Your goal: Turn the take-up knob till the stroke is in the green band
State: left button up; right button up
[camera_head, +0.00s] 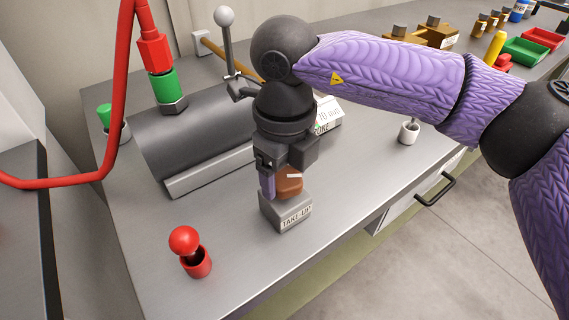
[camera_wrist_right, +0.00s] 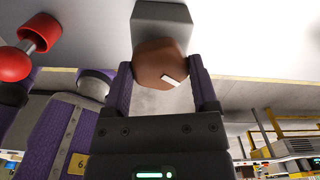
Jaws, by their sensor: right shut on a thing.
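The take-up knob (camera_head: 289,186) is brown with a white mark on it, on top of a grey block (camera_head: 287,216) labelled TAKE-UP. My right gripper (camera_head: 279,184) points down from above and is shut on the knob. In the right wrist view the knob (camera_wrist_right: 161,63) sits between the two purple fingers of my right gripper (camera_wrist_right: 162,84), with its white mark showing. A stroke scale with a green band is not readable; a white label plate (camera_head: 328,115) behind my wrist is partly covered. My left gripper is not in view.
A red ball-topped lever (camera_head: 184,240) in a red cup stands at the front left. A grey cylinder (camera_head: 190,135) with a green-and-red hose fitting (camera_head: 163,75) lies behind. A small capped post (camera_head: 409,131) stands to the right. Trays and blocks line the far right.

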jog(key=m, duration=0.2)
jog(key=shift+m+p, duration=0.3)
jog(key=shift+p, duration=0.05)
jog(key=shift+m, duration=0.8)
jog(key=shift+m+p, duration=0.35)
jog(key=shift+m, duration=0.05)
